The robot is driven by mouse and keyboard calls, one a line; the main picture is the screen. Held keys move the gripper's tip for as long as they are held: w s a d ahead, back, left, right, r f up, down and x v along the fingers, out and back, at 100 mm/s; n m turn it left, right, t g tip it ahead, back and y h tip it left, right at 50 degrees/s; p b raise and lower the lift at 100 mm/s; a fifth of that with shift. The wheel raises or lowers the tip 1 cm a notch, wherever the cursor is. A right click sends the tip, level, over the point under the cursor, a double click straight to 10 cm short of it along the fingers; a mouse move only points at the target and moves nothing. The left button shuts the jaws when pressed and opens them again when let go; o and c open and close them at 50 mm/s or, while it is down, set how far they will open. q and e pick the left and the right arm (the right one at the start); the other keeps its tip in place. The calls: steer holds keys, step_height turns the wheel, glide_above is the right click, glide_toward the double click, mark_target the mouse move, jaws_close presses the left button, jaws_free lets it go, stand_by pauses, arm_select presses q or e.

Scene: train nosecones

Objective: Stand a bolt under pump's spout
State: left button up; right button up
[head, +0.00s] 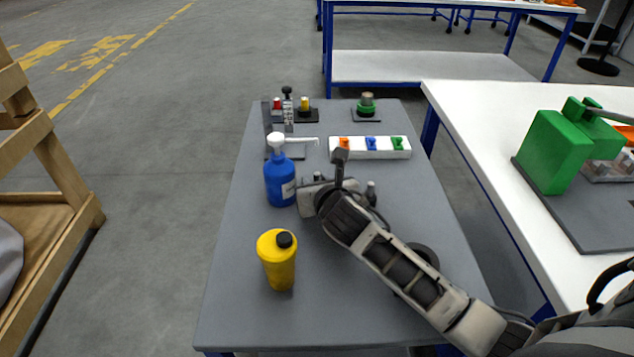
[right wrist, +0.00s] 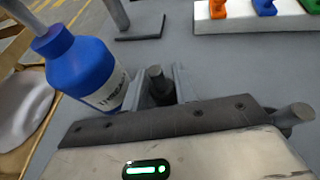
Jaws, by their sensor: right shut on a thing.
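The blue pump bottle (head: 281,184) stands upright on the grey table, its white spout (head: 303,140) pointing right. Its labelled body also shows at the left of the right wrist view (right wrist: 88,72). My right gripper (head: 314,182) is just right of the bottle, low over the table. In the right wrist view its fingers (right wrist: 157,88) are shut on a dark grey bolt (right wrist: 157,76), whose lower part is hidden. A second grey bolt (head: 370,188) stands right of the gripper and shows partly behind its edge in the wrist view (right wrist: 292,114). My left gripper is out of view.
A yellow bottle (head: 279,262) with a black cap stands nearer me. A white rack (head: 372,154) with orange, blue and green pieces lies beyond the gripper. Small fixtures (head: 306,114) and a green-ringed part (head: 366,106) are at the far edge.

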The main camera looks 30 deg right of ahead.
steer(key=shift+f, duration=0.1)
steer(key=o, duration=1.1)
steer(key=shift+c, duration=0.2)
steer(key=p+v, duration=0.1)
steer(key=v, duration=1.1)
